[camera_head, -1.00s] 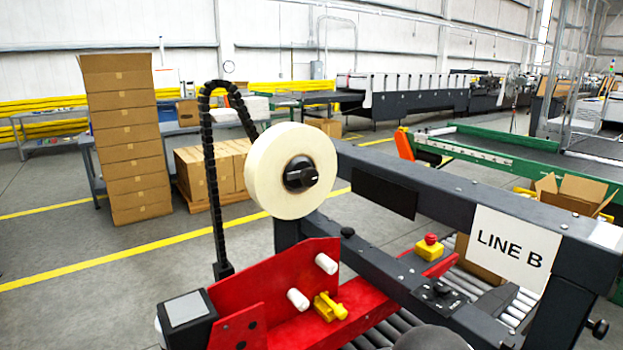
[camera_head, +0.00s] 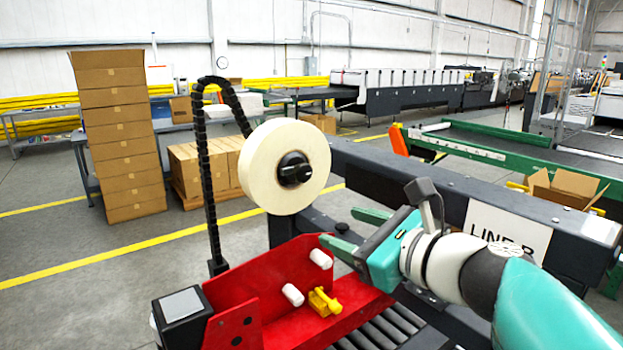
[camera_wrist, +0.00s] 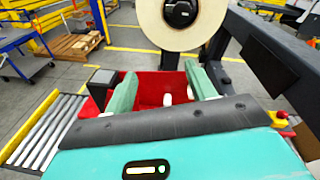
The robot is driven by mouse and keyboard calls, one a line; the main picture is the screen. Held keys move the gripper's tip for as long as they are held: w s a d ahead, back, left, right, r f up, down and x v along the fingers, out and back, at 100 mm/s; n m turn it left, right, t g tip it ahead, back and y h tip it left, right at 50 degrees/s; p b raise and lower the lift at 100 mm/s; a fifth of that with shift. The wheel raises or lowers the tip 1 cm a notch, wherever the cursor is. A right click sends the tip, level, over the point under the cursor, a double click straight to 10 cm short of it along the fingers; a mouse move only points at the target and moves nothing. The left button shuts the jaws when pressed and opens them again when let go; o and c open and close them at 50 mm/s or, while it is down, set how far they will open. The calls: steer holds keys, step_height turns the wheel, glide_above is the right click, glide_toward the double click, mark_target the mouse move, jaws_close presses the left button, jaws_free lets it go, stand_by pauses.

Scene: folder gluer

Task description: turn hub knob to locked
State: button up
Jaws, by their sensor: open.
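The black hub knob (camera_head: 294,170) sits at the centre of the cream tape roll (camera_head: 262,172), on the dark machine frame. The knob also shows at the top of the wrist view (camera_wrist: 180,12), within the roll (camera_wrist: 155,28). My gripper (camera_head: 354,228) is open and empty, to the right of the knob and lower in the head view. Its green fingers point left toward the roll, apart from it. In the wrist view the two fingers (camera_wrist: 162,86) are spread wide, with the knob above and beyond them. Which way the knob is set cannot be told.
A red bracket (camera_head: 255,292) with white rollers and a yellow clip (camera_head: 324,301) lies below the roll. A black cable chain (camera_head: 207,180) rises left of it. The dark beam (camera_head: 390,180) with the LINE B sign (camera_head: 482,222) runs behind my arm.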

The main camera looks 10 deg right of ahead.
mark_target(306, 175)
step_height(306, 175, up, 3)
steer(key=w+d+m+t, duration=0.1)
steer(key=d+m+t, duration=0.1)
steer(key=m, duration=0.2)
steer(key=x, duration=1.3)
steer(key=shift+w+d, duration=0.2)
steer(key=shift+w, duration=0.25)
steer(key=c, duration=1)
